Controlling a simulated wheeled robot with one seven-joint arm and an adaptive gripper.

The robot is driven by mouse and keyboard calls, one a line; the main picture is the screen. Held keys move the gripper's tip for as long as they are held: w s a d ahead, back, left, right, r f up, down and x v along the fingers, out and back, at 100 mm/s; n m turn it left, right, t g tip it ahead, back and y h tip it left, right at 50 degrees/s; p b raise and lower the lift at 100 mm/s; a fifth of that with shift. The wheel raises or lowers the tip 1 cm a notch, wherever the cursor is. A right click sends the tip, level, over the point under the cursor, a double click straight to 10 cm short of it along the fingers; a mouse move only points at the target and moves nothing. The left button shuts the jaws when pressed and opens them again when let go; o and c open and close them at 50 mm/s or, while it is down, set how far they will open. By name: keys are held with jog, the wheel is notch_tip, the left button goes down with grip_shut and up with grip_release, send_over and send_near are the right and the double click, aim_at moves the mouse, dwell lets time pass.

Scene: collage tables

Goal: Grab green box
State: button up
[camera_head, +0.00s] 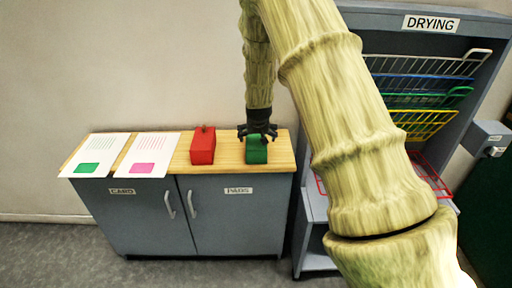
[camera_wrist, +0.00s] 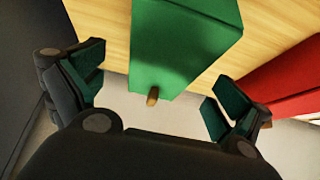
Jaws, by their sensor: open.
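The green box (camera_head: 257,150) stands on the wooden cabinet top (camera_head: 230,161), near its right end. In the wrist view the green box (camera_wrist: 182,45) reaches in from the top, with a small brown peg (camera_wrist: 153,97) on its near face. My gripper (camera_head: 258,134) is open right at the green box in the head view and hides its upper part. In the wrist view my gripper (camera_wrist: 156,97) has one finger to each side of the box's end, with gaps between. I see no contact.
A red box (camera_head: 203,146) stands left of the green box; it also shows in the wrist view (camera_wrist: 290,88). Two printed sheets (camera_head: 95,155) (camera_head: 149,155) lie further left. A drying rack (camera_head: 425,62) with coloured wire shelves stands to the right. A wall is behind the cabinet.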

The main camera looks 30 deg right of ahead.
aim_at(256, 138)
jog(key=shift+a+p+x, duration=0.2)
jog(key=shift+p+x, duration=0.55)
jog(key=shift+x, duration=1.75)
jog(key=c, duration=1.1)
